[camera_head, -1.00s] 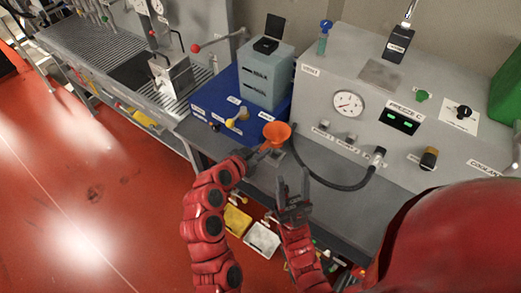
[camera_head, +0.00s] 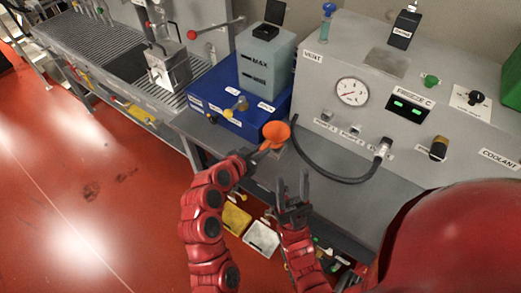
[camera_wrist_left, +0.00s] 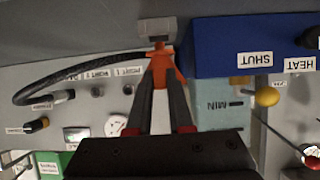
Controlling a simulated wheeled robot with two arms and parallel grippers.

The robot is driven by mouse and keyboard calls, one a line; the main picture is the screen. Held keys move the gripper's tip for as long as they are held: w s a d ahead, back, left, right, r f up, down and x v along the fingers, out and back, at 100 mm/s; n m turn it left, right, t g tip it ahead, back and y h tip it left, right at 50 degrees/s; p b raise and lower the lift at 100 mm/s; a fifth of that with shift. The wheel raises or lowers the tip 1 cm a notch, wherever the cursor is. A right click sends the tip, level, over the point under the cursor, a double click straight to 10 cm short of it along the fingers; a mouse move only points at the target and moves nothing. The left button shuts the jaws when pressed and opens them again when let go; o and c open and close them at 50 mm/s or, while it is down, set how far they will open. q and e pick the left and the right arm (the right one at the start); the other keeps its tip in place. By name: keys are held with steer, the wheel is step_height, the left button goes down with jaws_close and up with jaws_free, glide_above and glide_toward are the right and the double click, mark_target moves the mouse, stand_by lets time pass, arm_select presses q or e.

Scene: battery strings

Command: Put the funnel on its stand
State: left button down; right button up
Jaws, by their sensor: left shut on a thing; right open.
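An orange funnel (camera_head: 276,132) is held above the grey bench with its wide mouth facing up. My left gripper (camera_head: 255,158) is shut on it; the left wrist view shows the funnel (camera_wrist_left: 165,70) between the two dark fingers (camera_wrist_left: 162,98). A small grey block (camera_wrist_left: 157,28) shows just beyond the funnel in the left wrist view; it may be the stand, but I cannot tell. I cannot tell whether the funnel touches it. My right gripper (camera_head: 292,190) is open and empty, right of and lower than the left one.
A blue base (camera_head: 218,105) with a pale tank (camera_head: 265,65) stands behind the funnel. A black hose (camera_head: 325,172) loops over the bench to the right. A grey panel with a gauge (camera_head: 352,91) rises behind it. Bare bench (camera_head: 380,200) lies right of the hose.

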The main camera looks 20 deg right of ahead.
stand_by(0.4)
arm_select(q)
steer(key=shift+b, duration=0.4)
steer(key=shift+b, duration=0.3)
stand_by(0.4)
steer(key=shift+f, duration=0.2)
steer(key=shift+f+b, duration=0.35)
steer(key=shift+b, duration=0.2)
steer(key=shift+f+b, duration=0.5)
steer(key=c, duration=0.7)
jaws_free()
steer(key=shift+c, duration=0.2)
